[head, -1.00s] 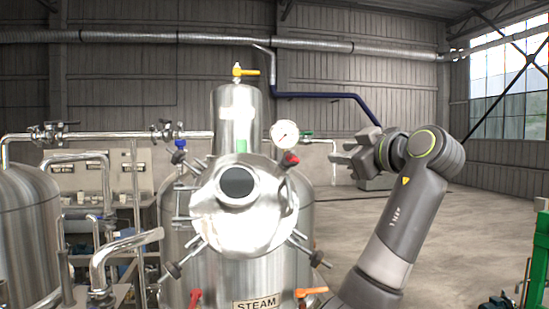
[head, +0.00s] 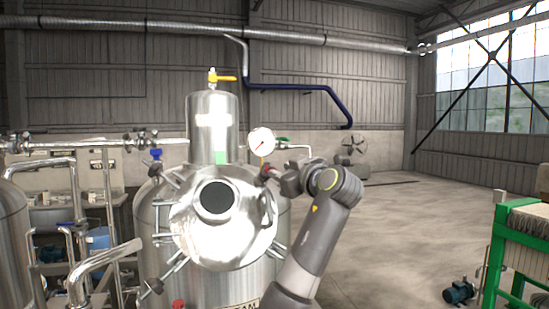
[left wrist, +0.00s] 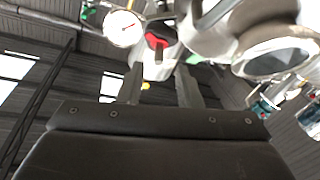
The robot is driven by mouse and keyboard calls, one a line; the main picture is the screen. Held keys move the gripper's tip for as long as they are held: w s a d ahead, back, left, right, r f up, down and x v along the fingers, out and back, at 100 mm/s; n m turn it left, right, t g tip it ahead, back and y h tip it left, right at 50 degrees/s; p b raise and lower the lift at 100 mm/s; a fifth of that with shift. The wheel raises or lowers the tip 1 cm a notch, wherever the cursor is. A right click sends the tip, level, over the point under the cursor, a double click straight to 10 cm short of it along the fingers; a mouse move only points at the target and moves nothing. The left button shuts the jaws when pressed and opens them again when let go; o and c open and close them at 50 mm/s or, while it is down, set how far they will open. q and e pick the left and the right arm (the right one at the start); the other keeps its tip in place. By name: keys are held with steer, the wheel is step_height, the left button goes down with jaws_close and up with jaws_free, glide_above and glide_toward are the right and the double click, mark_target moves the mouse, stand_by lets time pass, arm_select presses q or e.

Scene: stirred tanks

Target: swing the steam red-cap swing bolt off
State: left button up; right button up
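The steam tank (head: 270,215) stands ahead, with a shiny round manway lid (head: 222,240) on its front. The red-cap swing bolt (head: 266,169) is at the lid's upper right, below the pressure gauge (head: 262,141). My left gripper (head: 277,174) is right beside the red cap in the head view. In the left wrist view, its two fingers (left wrist: 159,75) are apart, and the red cap (left wrist: 157,40) shows beyond their tips, roughly between them. I cannot tell whether they touch it. My right gripper is not in view.
Several dark-capped swing bolts (head: 154,286) surround the lid. A yellow-handled valve (head: 225,78) tops the tank's column. Pipes (head: 100,262) and another tank (head: 12,245) stand left. A green frame (head: 520,235) is at the right. The floor (head: 410,230) between is mostly clear.

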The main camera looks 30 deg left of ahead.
mark_target(267, 173)
arm_select(q)
steer(key=p+x, duration=0.2)
steer(key=x, duration=0.2)
steer(key=shift+w+a, duration=0.15)
steer(key=shift+a, duration=0.15)
steer(key=shift+d, duration=0.1)
steer(key=c, duration=0.6)
jaws_close()
